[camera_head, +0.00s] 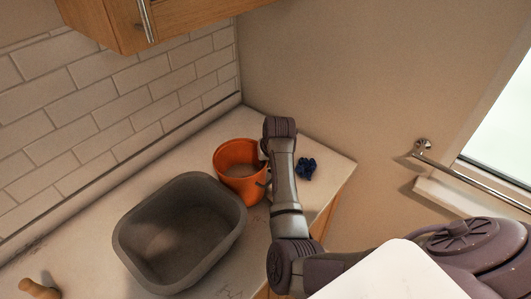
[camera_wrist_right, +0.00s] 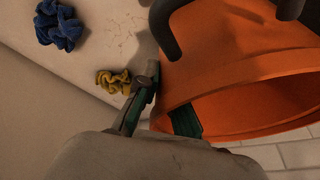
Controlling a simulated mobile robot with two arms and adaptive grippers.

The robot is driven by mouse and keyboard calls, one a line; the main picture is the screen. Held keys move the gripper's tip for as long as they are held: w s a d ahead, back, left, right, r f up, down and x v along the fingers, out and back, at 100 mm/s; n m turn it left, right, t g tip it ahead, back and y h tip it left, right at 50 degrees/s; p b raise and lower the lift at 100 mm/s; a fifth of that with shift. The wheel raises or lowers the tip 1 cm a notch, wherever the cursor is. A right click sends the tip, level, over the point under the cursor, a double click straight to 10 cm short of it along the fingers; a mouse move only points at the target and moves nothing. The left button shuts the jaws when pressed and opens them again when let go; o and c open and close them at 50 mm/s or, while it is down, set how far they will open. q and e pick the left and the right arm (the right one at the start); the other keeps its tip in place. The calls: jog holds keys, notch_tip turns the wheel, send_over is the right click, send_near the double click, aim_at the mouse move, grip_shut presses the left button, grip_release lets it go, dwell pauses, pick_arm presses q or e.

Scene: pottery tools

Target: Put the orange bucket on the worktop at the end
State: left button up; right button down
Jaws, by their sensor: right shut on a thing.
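The orange bucket (camera_head: 242,189) is over the far part of the worktop (camera_head: 322,160), just right of the grey basin. It also shows large in the right wrist view (camera_wrist_right: 235,50), its opening toward the lower right. My right gripper (camera_head: 265,178) is at the bucket's right side. In the right wrist view my right gripper (camera_wrist_right: 158,113) is shut on the bucket's wall at the rim, one finger outside and one inside. I cannot tell whether the bucket's base touches the worktop. My left gripper is out of view.
A grey basin (camera_head: 130,238) stands left of the bucket. A dark blue crumpled cloth (camera_head: 307,168) lies right of my wrist. A yellow crumpled cloth (camera_wrist_right: 113,82) shows in the wrist view. A wooden tool (camera_head: 38,289) lies at lower left. A cabinet (camera_head: 190,15) hangs above.

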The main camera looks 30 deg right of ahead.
jog(key=shift+w, duration=0.1)
jog(key=c, duration=1.6)
grip_release()
jog(key=shift+f, duration=0.25)
jog(key=shift+c, duration=0.2)
jog(key=o, duration=0.3)
jog(key=shift+s+a+r, duration=0.1)
jog(key=shift+s+r, duration=0.05)
jog(key=shift+s, duration=0.1)
jog(key=shift+r, duration=0.2)
jog(key=shift+b+v, duration=1.8)
jog(key=shift+v, duration=4.05)
jog(key=shift+f, duration=0.1)
